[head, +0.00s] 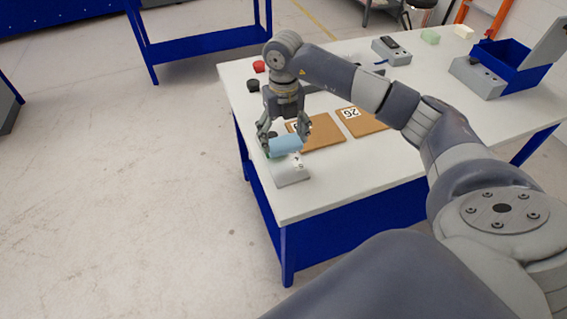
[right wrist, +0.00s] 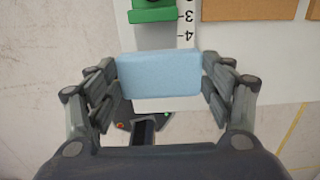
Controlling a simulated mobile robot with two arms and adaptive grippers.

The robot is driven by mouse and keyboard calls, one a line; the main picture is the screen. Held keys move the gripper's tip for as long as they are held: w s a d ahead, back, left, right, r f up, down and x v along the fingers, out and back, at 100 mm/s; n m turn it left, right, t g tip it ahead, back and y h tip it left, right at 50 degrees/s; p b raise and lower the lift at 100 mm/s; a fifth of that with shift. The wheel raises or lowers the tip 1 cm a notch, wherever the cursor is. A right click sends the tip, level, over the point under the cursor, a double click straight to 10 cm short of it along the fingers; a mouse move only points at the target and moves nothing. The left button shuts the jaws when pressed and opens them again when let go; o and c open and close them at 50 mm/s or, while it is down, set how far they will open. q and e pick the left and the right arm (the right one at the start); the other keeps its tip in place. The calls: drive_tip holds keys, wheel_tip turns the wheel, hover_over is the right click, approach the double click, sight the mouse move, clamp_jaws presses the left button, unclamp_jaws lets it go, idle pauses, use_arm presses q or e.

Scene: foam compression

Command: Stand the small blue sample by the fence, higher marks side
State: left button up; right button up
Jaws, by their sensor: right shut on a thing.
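The small blue sample (head: 286,144) is a light blue block. My right gripper (head: 284,138) is shut on it, one finger at each end, near the left edge of the white table. In the right wrist view the blue sample (right wrist: 160,75) lies across between the fingers. Beyond it is a pale strip with marks (right wrist: 186,26) that read 3 and 4, the 4 nearer the sample. A green piece (right wrist: 151,12) sits on this strip and may be the fence. The sample hides part of the strip. I cannot tell whether the sample touches it. My left gripper is not in view.
Two brown boards (head: 322,133) (head: 365,122) lie right of the gripper. A grey device (head: 292,173) is below the sample. Red (head: 259,66) and black (head: 253,86) round pieces stand at the far left. A blue open box (head: 505,60) is at right. The table front (head: 340,185) is clear.

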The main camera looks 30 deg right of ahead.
sight(283, 167)
wheel_tip(283, 167, down, 8)
drive_tip(key=shift+s+p, duration=0.1)
drive_tip(key=shift+p, duration=0.65)
drive_tip(key=shift+f, duration=0.35)
drive_tip(key=shift+f, duration=0.1)
drive_tip(key=shift+f, duration=0.15)
drive_tip(key=o, duration=0.8)
drive_tip(key=shift+o, duration=0.2)
